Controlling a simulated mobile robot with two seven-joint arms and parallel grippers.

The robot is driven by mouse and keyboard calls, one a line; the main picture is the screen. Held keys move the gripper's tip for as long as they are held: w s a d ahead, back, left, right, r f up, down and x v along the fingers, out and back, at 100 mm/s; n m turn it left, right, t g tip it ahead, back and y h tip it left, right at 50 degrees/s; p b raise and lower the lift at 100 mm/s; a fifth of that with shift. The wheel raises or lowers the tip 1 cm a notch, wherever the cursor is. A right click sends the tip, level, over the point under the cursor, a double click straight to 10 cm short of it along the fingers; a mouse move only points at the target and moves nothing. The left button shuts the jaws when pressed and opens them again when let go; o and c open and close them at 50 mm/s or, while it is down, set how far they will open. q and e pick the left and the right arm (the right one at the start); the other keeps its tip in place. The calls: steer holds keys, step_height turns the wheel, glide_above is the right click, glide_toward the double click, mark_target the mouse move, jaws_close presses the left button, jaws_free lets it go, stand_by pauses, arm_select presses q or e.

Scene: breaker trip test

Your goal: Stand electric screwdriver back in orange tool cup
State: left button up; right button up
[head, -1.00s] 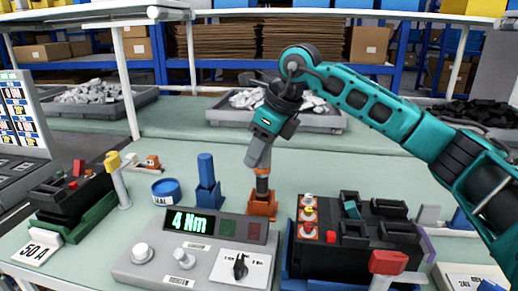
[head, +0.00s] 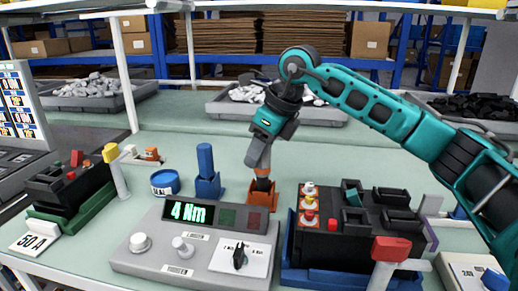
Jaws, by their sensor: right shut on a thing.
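The orange tool cup (head: 263,196) stands on the bench behind the grey torque box. My right gripper (head: 259,160) comes down from above, slightly tilted, and is shut on the electric screwdriver (head: 262,181). Only a short dark and orange part of the screwdriver shows between the jaws and the cup; the jaws hide its upper part. Its lower end is hidden by the cup and appears to be inside it. The jaws are just above the cup's rim. My left gripper is out of view.
The grey box (head: 200,240) with a "4 Nm" display is in front of the cup. A blue post (head: 206,172) and a blue round tin (head: 165,182) stand to its left. A black breaker fixture (head: 350,225) with a red-topped lever (head: 391,250) is close on the right.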

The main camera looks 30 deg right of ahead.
steer(key=shift+f+b, duration=0.65)
steer(key=shift+f, duration=0.4)
steer(key=o, duration=1)
steer(key=shift+o, duration=1.1)
steer(key=p+v, duration=0.2)
steer(key=v, duration=1.1)
